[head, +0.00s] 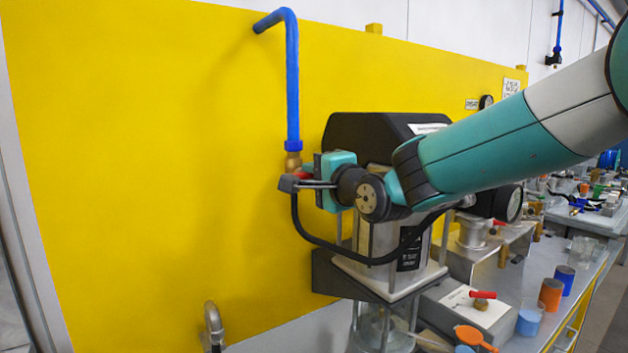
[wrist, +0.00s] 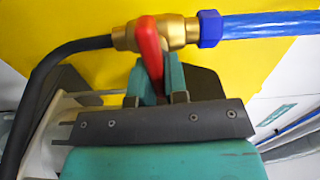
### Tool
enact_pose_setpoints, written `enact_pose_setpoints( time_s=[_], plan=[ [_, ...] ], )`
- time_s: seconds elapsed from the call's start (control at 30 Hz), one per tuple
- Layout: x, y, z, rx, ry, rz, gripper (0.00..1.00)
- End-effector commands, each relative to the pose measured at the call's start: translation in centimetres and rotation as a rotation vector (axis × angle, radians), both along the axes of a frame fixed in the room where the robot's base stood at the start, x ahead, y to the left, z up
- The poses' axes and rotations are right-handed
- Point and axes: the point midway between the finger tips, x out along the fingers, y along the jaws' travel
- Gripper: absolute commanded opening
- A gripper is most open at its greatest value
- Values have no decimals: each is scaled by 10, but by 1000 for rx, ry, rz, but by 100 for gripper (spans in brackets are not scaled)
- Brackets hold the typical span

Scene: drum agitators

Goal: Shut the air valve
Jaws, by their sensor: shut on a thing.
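The brass air valve (wrist: 178,32) sits between a blue air pipe (wrist: 260,24) and a black hose (wrist: 70,54). Its red lever (wrist: 150,45) points from the valve body toward my gripper (wrist: 157,72), roughly across the pipe line. The two teal fingers are closed on the lever's lower end, one on each side, hiding its tip. In the head view the valve (head: 293,162) is at the foot of the blue pipe (head: 292,95), with a little of the red lever (head: 303,175) showing beside my gripper (head: 312,184).
A black motor housing (head: 360,138) stands right behind my gripper, over a drum agitator with a glass vessel (head: 383,328). The black hose (head: 315,238) loops below my wrist. A yellow panel (head: 130,150) backs the valve; the space left of it is clear.

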Motion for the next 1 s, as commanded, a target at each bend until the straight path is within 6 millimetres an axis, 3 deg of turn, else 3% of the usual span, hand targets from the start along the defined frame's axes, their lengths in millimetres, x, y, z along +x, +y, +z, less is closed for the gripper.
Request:
enact_pose_setpoints(
  time_s=[0.7,0.73,0.8,1.0],
  plan=[
    [1,-1,0,64,41,-2,0],
    [1,-1,0,64,41,-2,21],
    [0,-1,0,63,40,-2,37],
    [0,0,-1,62,41,-1,39]
  ],
)
